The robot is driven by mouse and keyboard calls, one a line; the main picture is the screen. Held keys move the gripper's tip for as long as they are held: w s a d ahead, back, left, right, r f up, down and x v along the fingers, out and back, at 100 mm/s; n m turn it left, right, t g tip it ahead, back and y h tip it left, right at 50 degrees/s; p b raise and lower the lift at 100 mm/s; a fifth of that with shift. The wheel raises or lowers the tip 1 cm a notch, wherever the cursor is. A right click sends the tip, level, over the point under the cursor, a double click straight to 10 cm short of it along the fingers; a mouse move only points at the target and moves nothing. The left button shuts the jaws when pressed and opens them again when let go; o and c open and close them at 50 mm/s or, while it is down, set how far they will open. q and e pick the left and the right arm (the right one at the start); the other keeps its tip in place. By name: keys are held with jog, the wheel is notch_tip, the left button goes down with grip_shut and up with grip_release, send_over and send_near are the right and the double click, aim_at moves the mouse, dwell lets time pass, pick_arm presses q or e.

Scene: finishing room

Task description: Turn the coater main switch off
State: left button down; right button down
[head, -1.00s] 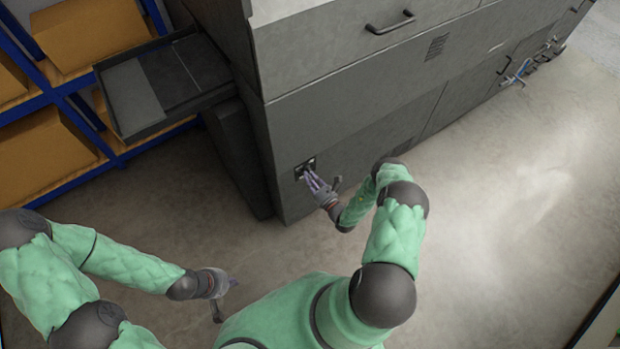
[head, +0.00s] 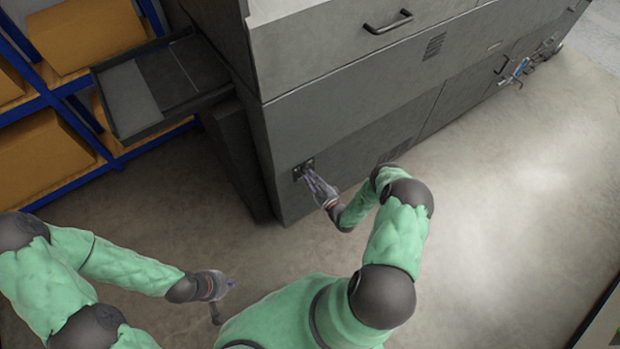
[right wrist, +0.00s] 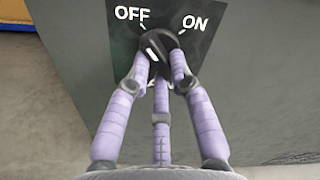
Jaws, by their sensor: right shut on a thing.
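The coater main switch is a black rotary knob (right wrist: 157,42) on a dark plate (right wrist: 205,30) with white OFF and ON labels, OFF at left and ON at right. A white mark shows on the knob, but its exact pointing is hard to tell with the fingers around it. In the head view the switch plate (head: 299,172) sits low on the grey coater (head: 345,120), near its left corner. My right gripper (head: 309,176) is shut on the knob, its purple fingers around it in the right wrist view (right wrist: 160,70). My left gripper (head: 226,298) is open and empty, away from the coater.
A dark tray (head: 128,128) juts from the coater's left side. Blue shelving (head: 70,88) with cardboard boxes (head: 85,35) stands at far left. A drawer handle (head: 388,22) is higher on the coater. The floor (head: 500,210) to the right is clear.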

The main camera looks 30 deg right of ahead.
jog(key=shift+n, duration=0.6)
jog(key=c, duration=1.1)
grip_release()
jog(key=s+d, duration=0.1)
jog(key=s, duration=1.1)
